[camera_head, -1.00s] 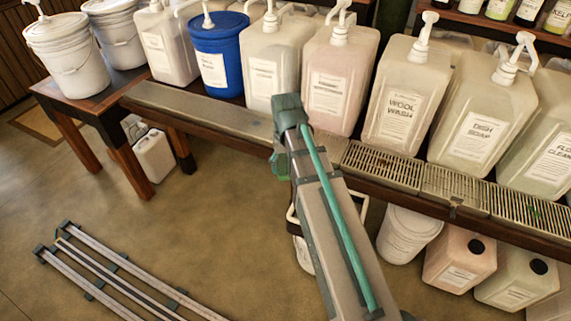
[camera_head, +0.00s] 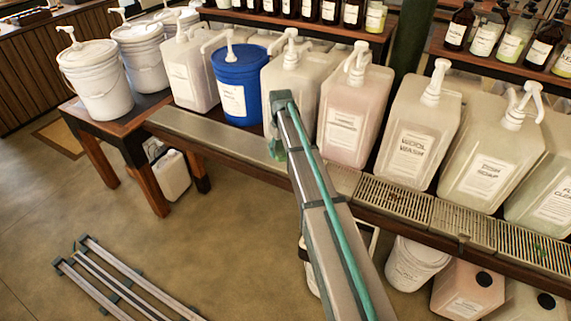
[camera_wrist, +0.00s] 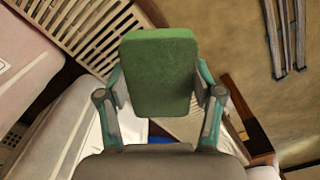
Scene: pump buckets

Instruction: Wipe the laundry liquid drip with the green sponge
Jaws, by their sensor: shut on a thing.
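My gripper (camera_wrist: 160,95) is shut on the green sponge (camera_wrist: 160,70), which sits upright between the two fingers in the wrist view. In the head view, my gripper (camera_head: 277,130) is in front of the white pump jug (camera_head: 304,78) beside the blue bucket, over the shelf's front ledge (camera_head: 217,133). My arm hides part of the ledge there. I cannot pick out a laundry liquid drip with certainty. Small green marks (camera_head: 540,250) show on the slatted grate at the right. Whether the sponge touches anything cannot be told.
The blue pump bucket (camera_head: 239,82), the pinkish jug (camera_head: 346,120), the wool wash jug (camera_head: 417,125) and the dish soap jug (camera_head: 492,150) stand behind the ledge and grate (camera_head: 395,205). White buckets (camera_head: 96,78) stand at left. Metal rails (camera_head: 120,280) lie on the floor.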

